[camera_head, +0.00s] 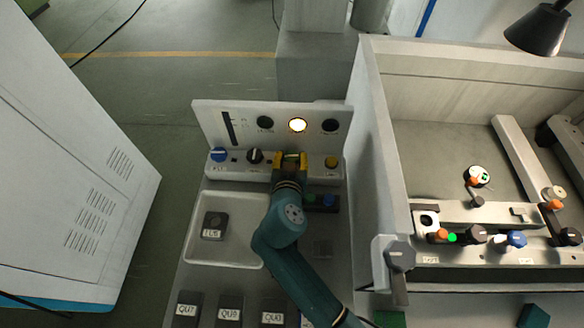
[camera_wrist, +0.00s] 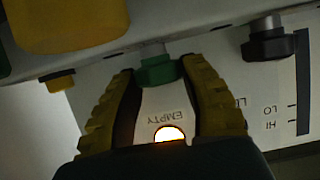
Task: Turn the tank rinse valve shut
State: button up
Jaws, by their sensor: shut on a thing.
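My gripper (camera_head: 290,161) is at the front of the sloped control box, between a black knob (camera_head: 254,156) and a yellow knob (camera_head: 331,162). In the wrist view its yellow fingers are closed on both sides of a green knob (camera_wrist: 158,71) on a short pale stem. I cannot read a label that names this knob as the tank rinse valve, and the fingers partly hide it. A lit round lamp (camera_head: 297,125) is on the panel behind. It also shows between the fingers in the wrist view (camera_wrist: 170,134), beside the word EMPTY.
A blue knob (camera_head: 218,154) is at the left of the box. A pale tray (camera_head: 193,230) with a dark block in it is in front. The tall machine wall (camera_head: 372,150) stands close on the right. Labelled dark blocks (camera_head: 230,310) lie at the front edge.

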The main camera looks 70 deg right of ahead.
jog(key=shift+w+f+m+g+b, duration=0.1)
jog(key=shift+f+m+g+b, duration=0.15)
jog(key=shift+m+g+b, duration=0.75)
jog(key=o, duration=1.2)
jog(key=shift+r, duration=0.1)
jog(key=shift+r, duration=0.1)
jog(key=v, duration=1.2)
jog(key=shift+f, duration=0.2)
jog(key=shift+w, duration=0.15)
